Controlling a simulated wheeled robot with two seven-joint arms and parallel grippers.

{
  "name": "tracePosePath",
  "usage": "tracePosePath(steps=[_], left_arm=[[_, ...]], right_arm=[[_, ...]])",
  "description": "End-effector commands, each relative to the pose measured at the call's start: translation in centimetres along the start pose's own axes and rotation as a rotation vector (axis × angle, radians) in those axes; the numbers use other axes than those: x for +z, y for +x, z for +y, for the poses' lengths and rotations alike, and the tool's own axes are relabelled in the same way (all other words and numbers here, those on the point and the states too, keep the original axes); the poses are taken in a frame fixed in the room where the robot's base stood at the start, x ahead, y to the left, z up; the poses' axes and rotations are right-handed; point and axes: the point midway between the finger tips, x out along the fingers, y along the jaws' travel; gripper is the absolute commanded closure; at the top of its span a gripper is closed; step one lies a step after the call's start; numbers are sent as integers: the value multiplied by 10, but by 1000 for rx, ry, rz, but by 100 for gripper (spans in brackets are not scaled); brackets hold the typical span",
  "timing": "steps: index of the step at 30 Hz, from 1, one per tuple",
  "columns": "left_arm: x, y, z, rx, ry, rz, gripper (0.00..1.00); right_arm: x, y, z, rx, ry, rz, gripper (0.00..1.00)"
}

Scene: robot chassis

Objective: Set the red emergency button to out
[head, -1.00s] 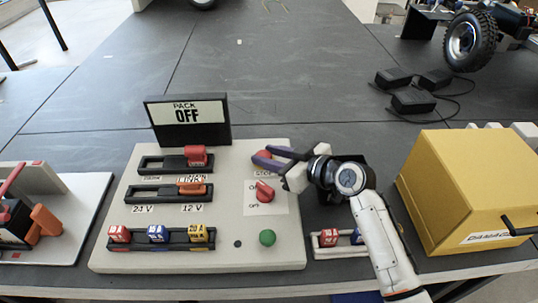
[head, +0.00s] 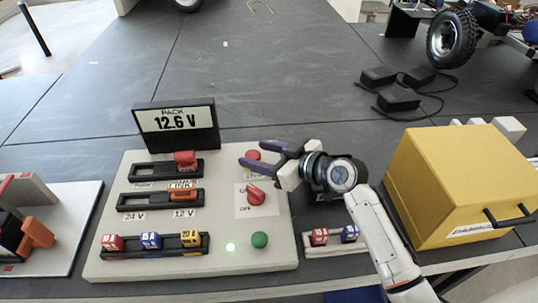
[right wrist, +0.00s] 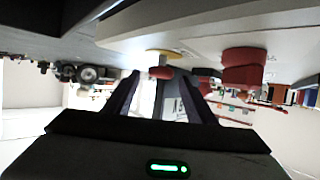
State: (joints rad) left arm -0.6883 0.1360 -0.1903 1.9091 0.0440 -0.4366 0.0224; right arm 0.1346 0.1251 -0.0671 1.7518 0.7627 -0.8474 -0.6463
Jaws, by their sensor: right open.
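The red emergency button (head: 253,155) is at the top right of the white control panel (head: 150,270), partly hidden by my right gripper. In the right wrist view the red button (right wrist: 161,72) shows on a yellow base, between the two finger tips. My right gripper (head: 251,154) is open, with its purple fingers on either side of the button. I cannot tell whether the fingers touch it. My left gripper is not in view.
A red rotary switch (head: 255,195) sits just below the button, with a green button (head: 259,240) lower down. Sliders and colored fuses fill the panel's left part. A yellow box (head: 440,180) stands right of my arm. The table behind the display is clear.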

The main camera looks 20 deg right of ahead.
Motion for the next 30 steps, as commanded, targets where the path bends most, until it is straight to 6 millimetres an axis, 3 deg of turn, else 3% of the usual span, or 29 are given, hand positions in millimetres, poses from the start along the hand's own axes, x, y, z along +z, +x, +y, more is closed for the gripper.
tracePosePath(steps=[15,30], left_arm=[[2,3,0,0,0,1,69],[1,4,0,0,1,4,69]], right_arm=[[1,-88,1,2,-2,-1,50],[0,-98,0,1,1,1,50]])
